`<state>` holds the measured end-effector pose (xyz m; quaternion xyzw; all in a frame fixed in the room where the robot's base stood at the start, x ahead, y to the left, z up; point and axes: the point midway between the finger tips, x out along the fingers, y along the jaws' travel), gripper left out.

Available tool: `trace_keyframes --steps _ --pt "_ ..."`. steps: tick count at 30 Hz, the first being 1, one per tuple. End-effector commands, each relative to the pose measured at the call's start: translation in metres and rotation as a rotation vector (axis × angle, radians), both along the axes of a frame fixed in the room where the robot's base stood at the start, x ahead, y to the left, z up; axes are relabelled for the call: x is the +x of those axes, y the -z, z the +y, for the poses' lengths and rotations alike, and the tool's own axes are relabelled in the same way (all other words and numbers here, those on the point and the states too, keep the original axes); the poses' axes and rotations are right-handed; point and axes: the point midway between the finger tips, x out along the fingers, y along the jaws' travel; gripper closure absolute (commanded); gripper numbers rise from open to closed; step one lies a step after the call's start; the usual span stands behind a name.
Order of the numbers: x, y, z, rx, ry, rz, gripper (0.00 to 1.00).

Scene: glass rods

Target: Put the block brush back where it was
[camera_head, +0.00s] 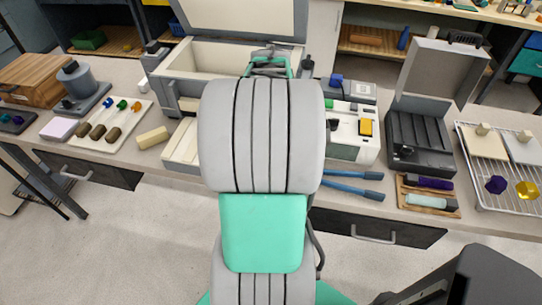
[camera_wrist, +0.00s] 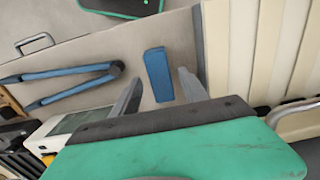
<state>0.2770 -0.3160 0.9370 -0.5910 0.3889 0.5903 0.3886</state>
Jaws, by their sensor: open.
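A blue oblong block (camera_wrist: 158,74), which may be the block brush, shows in the wrist view on the counter. It lies beyond the gap between the fingertips of my gripper (camera_wrist: 159,86). The fingers are apart, with nothing seen clamped between them. I cannot tell how far the block is below the fingertips. In the head view my arm covers this spot and the gripper's fingers. A tan block (camera_head: 152,137) lies on the counter left of my arm in the head view; I cannot tell if it is a brush.
A blue-handled tool (camera_head: 350,185) lies right of my arm, near the counter's front edge. A white device (camera_head: 354,150) stands behind it. A cream ribbed surface (camera_wrist: 270,60) fills the wrist view's right side. A wire rack (camera_head: 480,200) stands far right. An open case (camera_head: 210,57) stands behind.

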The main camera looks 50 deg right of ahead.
Motion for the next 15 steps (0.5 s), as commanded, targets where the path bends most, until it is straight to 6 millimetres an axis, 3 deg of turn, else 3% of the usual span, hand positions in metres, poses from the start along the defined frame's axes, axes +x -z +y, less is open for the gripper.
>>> trace_keyframes --steps 6,10,15 --pt "0.0 -0.053 -0.001 -0.002 0.0 -0.002 0.48" --pt "0.0 -0.069 0.0 -0.001 0.0 0.0 0.48" --pt "0.005 -0.074 0.006 -0.003 -0.022 -0.002 0.48"
